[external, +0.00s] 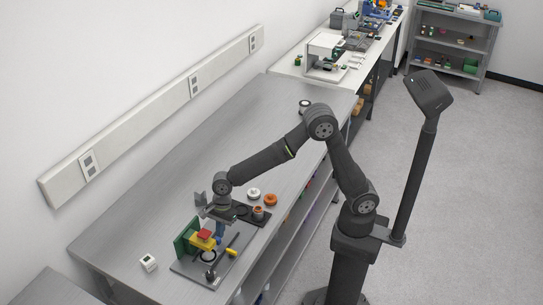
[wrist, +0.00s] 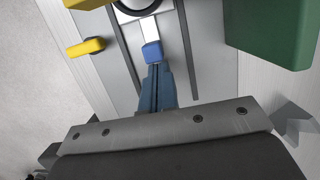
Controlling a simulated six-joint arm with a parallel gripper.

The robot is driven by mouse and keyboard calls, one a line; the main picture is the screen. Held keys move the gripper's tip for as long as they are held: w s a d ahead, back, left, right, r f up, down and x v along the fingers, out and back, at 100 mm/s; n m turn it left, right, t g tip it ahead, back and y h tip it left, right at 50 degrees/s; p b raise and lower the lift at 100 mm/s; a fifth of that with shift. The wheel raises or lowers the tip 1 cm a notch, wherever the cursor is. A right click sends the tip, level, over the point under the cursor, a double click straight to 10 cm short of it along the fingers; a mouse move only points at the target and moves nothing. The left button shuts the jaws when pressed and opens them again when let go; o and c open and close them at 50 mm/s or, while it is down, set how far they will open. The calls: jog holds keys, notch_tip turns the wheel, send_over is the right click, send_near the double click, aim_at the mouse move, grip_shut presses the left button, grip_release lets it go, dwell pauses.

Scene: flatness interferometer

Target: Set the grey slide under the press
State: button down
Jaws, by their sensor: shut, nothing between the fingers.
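A light grey strip (wrist: 150,30), which looks like the slide, lies in a channel on the grey base plate in the wrist view. A bright blue block (wrist: 152,52) is at its near end. Its far end runs toward a black ring (wrist: 136,7), cut by the top edge. My gripper (wrist: 154,68) is shut and empty, its blue fingers just behind the blue block; whether they touch it I cannot tell. In the external view my gripper (external: 215,218) is low beside the press, which has a green upright (external: 185,240) and a red-topped yellow part (external: 204,236). The slide is not clear there.
A yellow handle (wrist: 86,47) stands left of the channel and the green upright (wrist: 270,32) right of it in the wrist view. White (external: 254,192) and orange (external: 270,199) rings lie beyond my gripper. The far bench (external: 180,160) is largely clear.

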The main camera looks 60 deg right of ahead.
jog(key=shift+a+r, duration=0.1)
jog(key=shift+a, duration=0.2)
jog(key=shift+d, duration=0.6)
jog(key=d, duration=0.3)
jog(key=shift+d, duration=0.4)
jog(key=v, duration=0.9)
jog(key=shift+r, duration=0.45)
jog(key=shift+a+f, duration=0.1)
jog(key=shift+f, duration=0.05)
jog(key=x, duration=1)
jog(key=a, duration=0.2)
jog(key=shift+a, duration=1.1)
